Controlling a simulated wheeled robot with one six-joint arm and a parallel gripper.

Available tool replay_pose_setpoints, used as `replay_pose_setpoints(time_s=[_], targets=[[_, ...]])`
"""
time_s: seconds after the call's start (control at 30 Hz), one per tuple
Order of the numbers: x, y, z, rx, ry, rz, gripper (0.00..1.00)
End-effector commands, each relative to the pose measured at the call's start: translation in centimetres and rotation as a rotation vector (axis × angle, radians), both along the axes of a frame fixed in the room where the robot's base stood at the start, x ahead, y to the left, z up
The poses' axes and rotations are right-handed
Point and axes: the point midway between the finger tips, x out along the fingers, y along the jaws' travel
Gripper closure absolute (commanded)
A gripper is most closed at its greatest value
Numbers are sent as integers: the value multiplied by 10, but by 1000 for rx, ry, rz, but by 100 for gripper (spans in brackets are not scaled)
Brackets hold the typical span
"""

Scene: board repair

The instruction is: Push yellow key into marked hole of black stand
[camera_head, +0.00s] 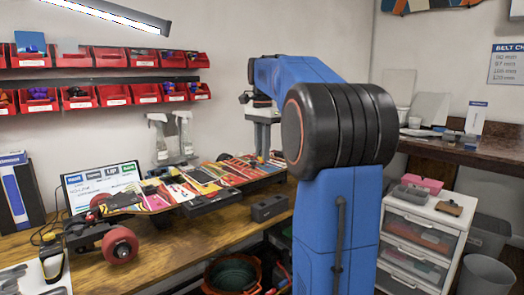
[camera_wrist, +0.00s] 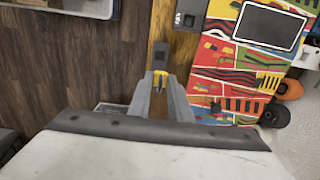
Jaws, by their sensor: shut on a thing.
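In the wrist view my gripper (camera_wrist: 160,82) is shut on a small yellow key (camera_wrist: 160,74), which shows between the fingertips. A dark block (camera_wrist: 160,54), possibly the black stand, lies just beyond the fingertips. Whether the key touches it or sits in a hole cannot be told, and I cannot make out a mark. In the head view my gripper (camera_head: 262,150) points down near the far end of the skateboard, partly hidden by my arm; the key cannot be made out there.
A dark block with holes (camera_head: 268,207) sits near the bench edge. Red bins (camera_head: 110,57) line the wall; white drawers (camera_head: 415,245) stand right.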

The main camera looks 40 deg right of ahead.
Motion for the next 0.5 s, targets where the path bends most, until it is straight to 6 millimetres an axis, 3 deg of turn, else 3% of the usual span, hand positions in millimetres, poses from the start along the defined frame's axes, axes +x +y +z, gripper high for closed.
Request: replay_pose_setpoints(time_s=[0.5], targets=[[-1,0,-25,1,1,0,100]])
